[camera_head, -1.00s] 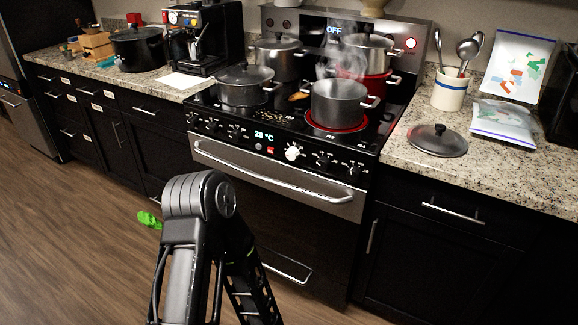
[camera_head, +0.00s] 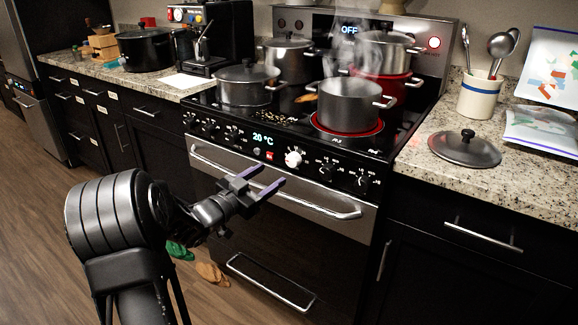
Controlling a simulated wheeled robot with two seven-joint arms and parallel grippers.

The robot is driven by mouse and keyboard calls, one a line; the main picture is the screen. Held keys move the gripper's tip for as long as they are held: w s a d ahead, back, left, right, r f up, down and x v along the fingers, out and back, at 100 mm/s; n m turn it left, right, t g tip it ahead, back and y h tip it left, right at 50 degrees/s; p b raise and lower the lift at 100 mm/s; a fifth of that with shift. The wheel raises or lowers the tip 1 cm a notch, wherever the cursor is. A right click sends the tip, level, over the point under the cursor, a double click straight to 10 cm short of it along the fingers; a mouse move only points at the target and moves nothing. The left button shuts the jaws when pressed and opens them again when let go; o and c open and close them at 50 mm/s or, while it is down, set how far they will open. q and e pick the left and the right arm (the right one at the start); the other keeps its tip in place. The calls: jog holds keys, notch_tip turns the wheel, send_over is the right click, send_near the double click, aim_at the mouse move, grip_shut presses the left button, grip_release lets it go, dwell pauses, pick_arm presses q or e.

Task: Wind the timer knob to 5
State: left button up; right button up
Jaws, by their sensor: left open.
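The timer knob (camera_head: 293,159) is the white knob on the oven's front control panel, with small white marks around it. It stands just right of a small red button and the green 20 °C display (camera_head: 263,139). The marks are too small to read surely. My left gripper (camera_head: 272,177) is in front of the oven, just below and left of the knob in the picture. Its two purple-edged fingers are spread, with nothing between them, and point toward the panel. It appears apart from the knob. My right gripper is not in view.
The oven handle (camera_head: 318,205) runs across the door beneath the panel, close to my fingers. Black knobs (camera_head: 327,171) flank the timer knob. A steaming pot (camera_head: 348,102) stands on a glowing red burner above. A lid (camera_head: 465,147) lies on the right counter.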

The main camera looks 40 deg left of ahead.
aim_at(290, 162)
pick_arm(q)
jog(key=shift+w, duration=0.2)
jog(key=w, duration=0.7)
jog(key=shift+w+d, duration=0.2)
jog(key=shift+w, duration=0.05)
grip_shut()
dwell(0.4)
